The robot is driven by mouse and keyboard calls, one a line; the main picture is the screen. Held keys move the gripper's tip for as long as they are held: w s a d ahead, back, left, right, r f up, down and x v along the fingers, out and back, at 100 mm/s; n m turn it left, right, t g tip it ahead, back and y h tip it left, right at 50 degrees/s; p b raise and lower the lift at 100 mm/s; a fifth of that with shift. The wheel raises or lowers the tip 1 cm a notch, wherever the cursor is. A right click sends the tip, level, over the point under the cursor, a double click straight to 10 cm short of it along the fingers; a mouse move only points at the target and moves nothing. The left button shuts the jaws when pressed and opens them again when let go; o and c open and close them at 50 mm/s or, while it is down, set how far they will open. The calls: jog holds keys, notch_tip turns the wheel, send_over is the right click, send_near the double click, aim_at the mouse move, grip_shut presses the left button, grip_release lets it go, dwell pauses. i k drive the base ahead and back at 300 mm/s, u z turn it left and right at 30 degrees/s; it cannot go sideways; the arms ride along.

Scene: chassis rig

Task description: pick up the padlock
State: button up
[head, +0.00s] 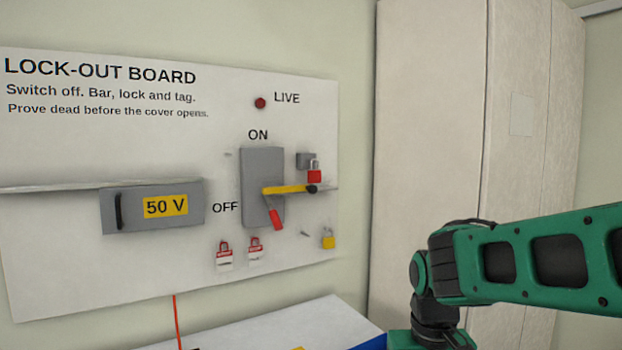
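A red padlock (314,176) with a pale shackle hangs upright on the lock-out board (60,260), by a small grey bracket (303,160). It is just above the black end of a yellow bar (287,189). A small yellow lock-shaped thing (328,242) is lower on the board, at its right edge. My green arm reaches in from the right, well to the right of the board. My gripper's fingers are out of the picture, so I cannot see what they hold.
The yellow bar crosses the grey switch box (262,160), whose red handle (274,219) points down. Two red-and-white tags (225,256) hang below. A 50 V cover (152,206) is at left. A white surface (300,328) lies below; a tall cabinet (430,120) stands right.

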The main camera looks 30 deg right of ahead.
aim_at(314, 176)
jog(key=u, duration=1.7)
jog(key=k, duration=1.3)
jog(key=z, duration=1.35)
jog(key=i, duration=1)
jog(key=u, duration=0.05)
